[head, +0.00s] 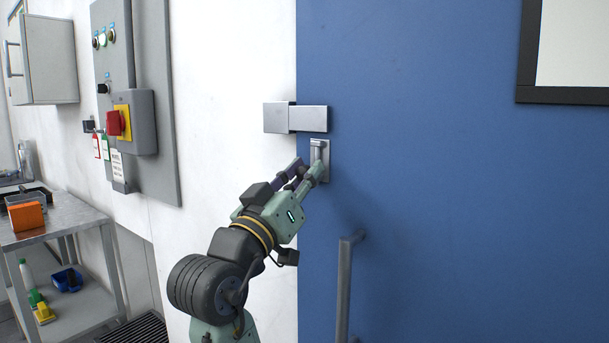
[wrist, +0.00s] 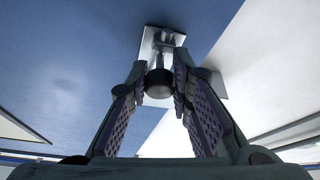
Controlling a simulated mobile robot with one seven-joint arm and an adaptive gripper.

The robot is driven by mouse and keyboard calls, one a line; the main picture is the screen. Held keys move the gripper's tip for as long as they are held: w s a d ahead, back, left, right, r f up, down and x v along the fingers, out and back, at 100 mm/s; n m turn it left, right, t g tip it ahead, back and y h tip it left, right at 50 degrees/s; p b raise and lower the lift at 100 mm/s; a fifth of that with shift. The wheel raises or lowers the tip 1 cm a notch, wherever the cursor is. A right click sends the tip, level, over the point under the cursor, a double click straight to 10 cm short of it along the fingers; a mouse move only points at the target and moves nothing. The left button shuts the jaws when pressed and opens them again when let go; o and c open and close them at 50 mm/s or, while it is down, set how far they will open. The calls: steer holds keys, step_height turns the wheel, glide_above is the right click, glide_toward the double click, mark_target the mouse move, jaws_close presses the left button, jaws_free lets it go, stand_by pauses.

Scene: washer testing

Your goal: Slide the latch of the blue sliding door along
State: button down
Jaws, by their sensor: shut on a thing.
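The blue sliding door (head: 430,190) fills the right half of the head view, and its blue face shows in the wrist view (wrist: 70,75). A small metal latch (head: 319,149) sits on a plate near the door's left edge. In the wrist view the latch plate (wrist: 150,42) is ahead, with a dark round knob (wrist: 159,83) between the fingers. My gripper (head: 310,172) reaches up to the latch from the lower left. Its fingers (wrist: 160,88) are closed around the latch's knob. The exact contact is partly hidden by the fingers in the head view.
A metal block (head: 290,118) bridges wall and door just above the latch. A vertical door handle (head: 345,285) stands out below right. A grey control panel (head: 140,100) with a red switch is on the wall left. A metal cart (head: 55,235) stands at far left.

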stand_by(0.4)
step_height(320, 180, up, 4)
steer(key=shift+f+p, duration=0.15)
steer(key=shift+p, duration=1.05)
steer(key=c, duration=1.4)
jaws_free()
steer(key=shift+f, duration=0.1)
steer(key=shift+s, duration=0.1)
steer(key=v, duration=1.2)
